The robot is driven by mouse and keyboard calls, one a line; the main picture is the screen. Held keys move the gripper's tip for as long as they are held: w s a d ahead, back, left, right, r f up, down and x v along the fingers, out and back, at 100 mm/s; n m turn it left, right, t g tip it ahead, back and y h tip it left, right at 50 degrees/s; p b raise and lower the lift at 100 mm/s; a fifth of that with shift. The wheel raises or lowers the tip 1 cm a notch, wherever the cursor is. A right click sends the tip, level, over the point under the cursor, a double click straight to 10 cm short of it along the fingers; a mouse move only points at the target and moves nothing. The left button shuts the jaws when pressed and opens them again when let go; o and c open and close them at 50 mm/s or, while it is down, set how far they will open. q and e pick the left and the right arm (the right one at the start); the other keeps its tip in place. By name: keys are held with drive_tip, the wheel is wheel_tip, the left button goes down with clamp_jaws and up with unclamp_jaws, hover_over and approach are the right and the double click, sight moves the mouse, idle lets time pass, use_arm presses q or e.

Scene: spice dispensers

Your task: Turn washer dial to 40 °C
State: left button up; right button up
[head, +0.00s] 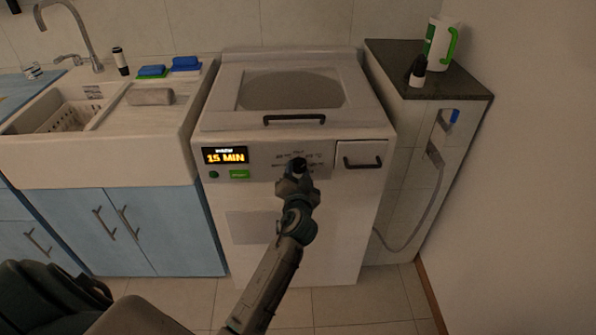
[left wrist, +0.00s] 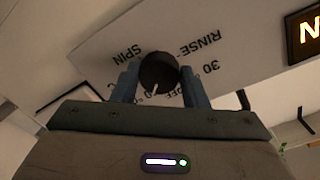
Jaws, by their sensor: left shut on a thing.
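The white washer (head: 292,215) stands in the middle of the head view. Its display (head: 226,156) reads "15 MIN" in orange. My left gripper (head: 297,168) is at the washer's front panel and covers most of the dial there. In the left wrist view the black dial (left wrist: 158,72) sits between the two fingers of my left gripper (left wrist: 160,82), which is shut on it. A white pointer mark shows on the dial's lower edge. Labels SPIN, RINSE, 30, OFF and a partly hidden 40 ring the dial. My right gripper is not in view.
A green button (head: 239,174) is below the display. A drawer with a black handle (head: 362,163) is right of the dial. The lid handle (head: 294,119) is above. A sink (head: 60,125) stands left, a side cabinet (head: 425,160) with a hose right.

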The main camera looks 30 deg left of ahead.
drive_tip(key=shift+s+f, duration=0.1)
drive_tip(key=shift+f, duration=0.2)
use_arm(q)
drive_tip(key=o, duration=1)
drive_tip(key=shift+s+d, duration=0.15)
drive_tip(key=shift+s, duration=0.05)
drive_tip(key=b+v, duration=0.1)
drive_tip(key=v, duration=0.9)
drive_tip(key=shift+s+d, duration=0.1)
drive_tip(key=shift+s, duration=0.1)
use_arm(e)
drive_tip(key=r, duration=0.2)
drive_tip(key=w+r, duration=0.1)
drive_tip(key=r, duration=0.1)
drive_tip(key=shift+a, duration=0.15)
